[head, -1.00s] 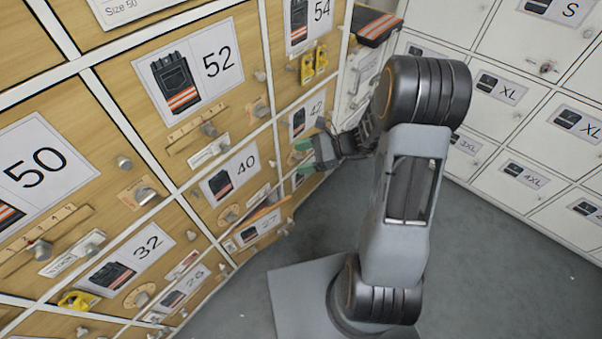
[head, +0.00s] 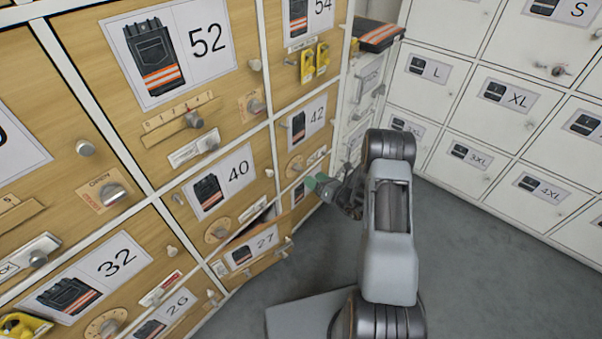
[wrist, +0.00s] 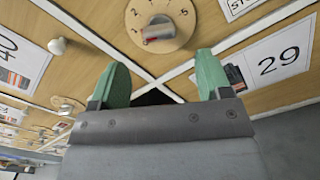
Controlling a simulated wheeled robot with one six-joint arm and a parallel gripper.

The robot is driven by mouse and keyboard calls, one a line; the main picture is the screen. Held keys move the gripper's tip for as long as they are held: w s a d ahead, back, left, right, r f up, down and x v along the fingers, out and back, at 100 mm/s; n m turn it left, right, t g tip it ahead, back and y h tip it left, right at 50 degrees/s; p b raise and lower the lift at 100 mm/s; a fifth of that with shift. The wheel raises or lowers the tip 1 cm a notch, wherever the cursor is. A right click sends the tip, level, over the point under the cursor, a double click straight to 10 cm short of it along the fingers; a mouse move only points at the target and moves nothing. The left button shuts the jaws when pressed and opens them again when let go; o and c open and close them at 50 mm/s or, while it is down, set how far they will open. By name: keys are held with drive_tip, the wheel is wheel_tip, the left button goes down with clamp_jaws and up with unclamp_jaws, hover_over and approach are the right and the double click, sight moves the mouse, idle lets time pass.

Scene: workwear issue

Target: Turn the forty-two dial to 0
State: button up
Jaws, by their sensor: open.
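In the head view my gripper (head: 318,184) is just below the dial.
The 29 label (wrist: 275,62) is right of the fingers in the wrist view. The 27 door (head: 255,250) stands partly open below. Yellow padlocks (head: 314,60) hang above 42. White lockers (head: 470,100) stand at the right, with open grey floor (head: 480,250) before them.

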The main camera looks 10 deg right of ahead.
sight(301, 170)
drive_tip(key=b+x, duration=0.1)
drive_tip(key=x, duration=0.6)
drive_tip(key=shift+a, duration=0.1)
drive_tip(key=shift+b, duration=0.3)
drive_tip(key=c, duration=0.9)
